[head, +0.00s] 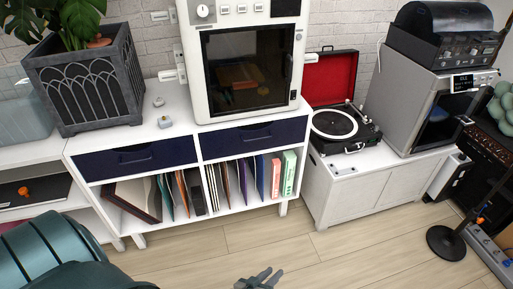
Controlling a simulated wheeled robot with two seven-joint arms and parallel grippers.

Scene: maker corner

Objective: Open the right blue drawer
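The right blue drawer (225,143) is in the upper front of the white cabinet (192,118), in the middle of the head view. It looks shut, its front in line with the cabinet, with a dark handle on it. The left blue drawer (112,165) beside it also looks shut. My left gripper (271,276) is at the bottom edge, low over the floor and well short of the drawers. Its two fingers look spread, with nothing between them. My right gripper is not in view.
A white machine (192,62) stands on the cabinet above the right drawer. A planter (92,92) stands at the left. Records fill the shelf below the drawers. A turntable (334,124) sits on a low cabinet to the right. The wooden floor (270,228) in front is clear.

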